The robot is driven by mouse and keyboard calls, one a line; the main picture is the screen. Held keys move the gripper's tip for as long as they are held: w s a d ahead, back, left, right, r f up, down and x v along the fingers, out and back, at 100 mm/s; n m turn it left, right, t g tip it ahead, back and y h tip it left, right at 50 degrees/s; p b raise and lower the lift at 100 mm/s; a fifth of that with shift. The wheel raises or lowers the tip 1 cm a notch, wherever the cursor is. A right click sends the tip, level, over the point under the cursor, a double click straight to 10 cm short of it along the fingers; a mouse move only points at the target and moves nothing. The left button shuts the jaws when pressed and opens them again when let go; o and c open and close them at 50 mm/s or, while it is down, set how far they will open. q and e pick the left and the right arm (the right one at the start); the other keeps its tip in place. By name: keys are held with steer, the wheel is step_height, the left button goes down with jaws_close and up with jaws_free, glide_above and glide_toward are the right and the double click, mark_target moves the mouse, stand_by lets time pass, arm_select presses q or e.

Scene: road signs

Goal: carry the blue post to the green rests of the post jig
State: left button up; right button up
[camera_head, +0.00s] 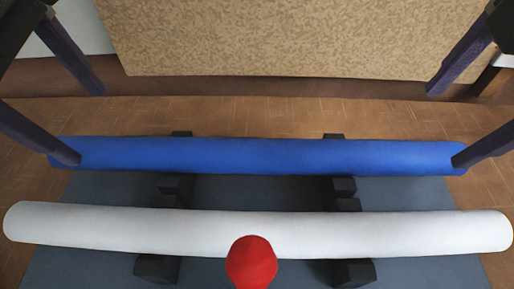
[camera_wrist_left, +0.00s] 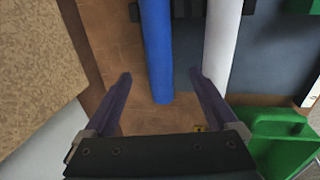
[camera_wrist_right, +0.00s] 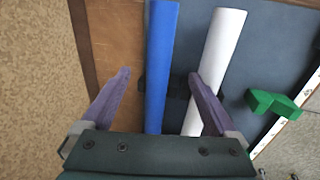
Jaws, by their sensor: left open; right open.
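The blue post (camera_head: 262,156) lies level across dark blocks, beyond a white post (camera_head: 260,232). My left gripper (camera_head: 89,126) is open near the blue post's left end. In the left wrist view the blue post (camera_wrist_left: 158,50) runs between its spread fingers without visible contact.
The white post lies parallel, nearer me. A red knob-like thing (camera_head: 251,262) stands in front of it, partly covering it. The dark blocks (camera_head: 176,188) rest on a blue-grey surface (camera_head: 262,192). A tan speckled panel (camera_head: 285,35) is at the back, with brown floor before it.

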mark_target(115, 146)
arm_select(q)
steer(key=f, duration=0.3)
steer(key=w+f, duration=0.1)
steer(key=f, duration=0.2)
steer(key=w+f, duration=0.1)
steer(key=f, duration=0.2)
steer(key=shift+f, duration=0.2)
arm_select(e)
steer(key=f, duration=0.3)
steer(key=w+f, duration=0.1)
steer(key=f, duration=0.2)
steer(key=w+f, duration=0.1)
steer(key=f, duration=0.2)
steer(key=shift+f, duration=0.25)
arm_select(q)
jaws_close()
arm_select(e)
jaws_close()
steer(key=shift+r, duration=0.1)
